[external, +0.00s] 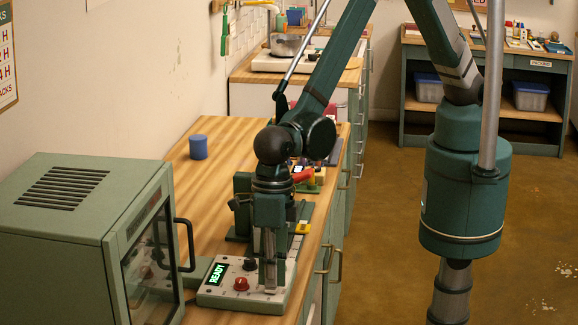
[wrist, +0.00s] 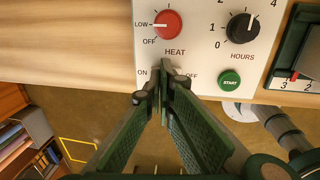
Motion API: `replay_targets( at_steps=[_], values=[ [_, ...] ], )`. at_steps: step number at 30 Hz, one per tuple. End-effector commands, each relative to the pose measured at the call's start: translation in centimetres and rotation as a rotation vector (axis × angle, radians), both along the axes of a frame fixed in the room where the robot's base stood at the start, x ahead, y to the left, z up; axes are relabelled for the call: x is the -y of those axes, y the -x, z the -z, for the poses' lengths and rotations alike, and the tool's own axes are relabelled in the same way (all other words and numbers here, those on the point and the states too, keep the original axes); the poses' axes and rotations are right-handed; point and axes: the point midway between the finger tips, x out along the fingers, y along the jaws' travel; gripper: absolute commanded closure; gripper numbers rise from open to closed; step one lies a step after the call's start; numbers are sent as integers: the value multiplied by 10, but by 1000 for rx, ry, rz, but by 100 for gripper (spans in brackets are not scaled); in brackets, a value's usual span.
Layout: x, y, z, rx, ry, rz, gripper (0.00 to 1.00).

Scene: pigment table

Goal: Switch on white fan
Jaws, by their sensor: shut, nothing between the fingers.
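In the wrist view, the panel (wrist: 197,45) has a red HEAT knob (wrist: 168,24), a black HOURS knob (wrist: 242,27) and a green START button (wrist: 229,82). My gripper (external: 269,284) is over the panel, pointing down; in the wrist view its fingertips (wrist: 163,75) are together between the ON and OFF labels. They hide whatever sits there, and contact is unclear. I cannot make out a white fan in either view.
A green oven-like cabinet (external: 65,225) with a handled glass door stands left of the panel. A blue cylinder (external: 198,147) stands farther back on the counter (external: 225,140). Dark green equipment (wrist: 292,45) adjoins the panel's right side in the wrist view. The counter's front edge is close to the panel.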

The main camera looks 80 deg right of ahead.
Motion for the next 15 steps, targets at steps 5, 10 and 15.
replay_targets(
  at_steps=[5, 10, 15],
  values=[
    [-4, 0, 8, -1, 54, -2, 100],
    [-7, 0, 13, 0, 97, 0, 100],
    [-10, 0, 14, 0, 96, 0, 100]
  ],
)
